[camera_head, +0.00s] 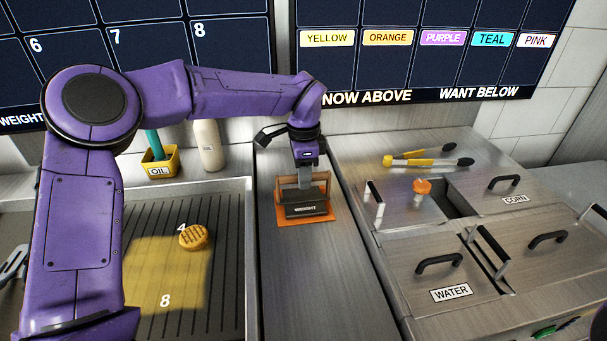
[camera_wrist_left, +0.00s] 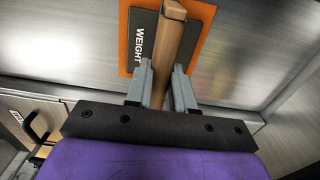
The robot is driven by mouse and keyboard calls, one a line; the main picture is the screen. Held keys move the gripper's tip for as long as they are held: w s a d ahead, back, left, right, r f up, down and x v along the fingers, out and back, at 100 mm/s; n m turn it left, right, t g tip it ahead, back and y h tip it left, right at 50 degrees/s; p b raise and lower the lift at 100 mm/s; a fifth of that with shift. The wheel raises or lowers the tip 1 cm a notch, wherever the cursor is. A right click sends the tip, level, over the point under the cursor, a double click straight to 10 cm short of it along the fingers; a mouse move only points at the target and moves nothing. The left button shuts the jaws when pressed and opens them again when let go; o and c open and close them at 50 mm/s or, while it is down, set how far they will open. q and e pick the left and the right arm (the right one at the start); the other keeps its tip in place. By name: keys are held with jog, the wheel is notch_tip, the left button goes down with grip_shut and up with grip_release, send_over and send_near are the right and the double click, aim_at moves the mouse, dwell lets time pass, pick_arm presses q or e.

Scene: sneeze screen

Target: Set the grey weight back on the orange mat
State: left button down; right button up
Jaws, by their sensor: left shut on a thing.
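The dark grey weight (camera_head: 307,209), labelled WEIGHT, is at the orange mat (camera_head: 292,221) on the steel strip between the grill and the bins. It looks level and within the mat's outline; the frames do not clearly show whether its base touches. My left gripper (camera_head: 304,184) points down above it, shut on its brown wooden handle. The left wrist view shows both grey fingers (camera_wrist_left: 162,88) on either side of the handle (camera_wrist_left: 167,50), with the weight's plate (camera_wrist_left: 144,42) over the orange mat (camera_wrist_left: 207,20) beyond. My right gripper is not in view.
A ridged grill (camera_head: 226,275) with a browned patty (camera_head: 193,237) and a yellow area lies left. Lidded steel bins (camera_head: 440,270) and yellow-handled tongs (camera_head: 425,161) lie right. The strip before the mat is clear.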

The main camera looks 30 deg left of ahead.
pick_arm(q)
jog(key=c, duration=1)
grip_release()
notch_tip(320, 180, up, 12)
jog(key=shift+r, duration=0.1)
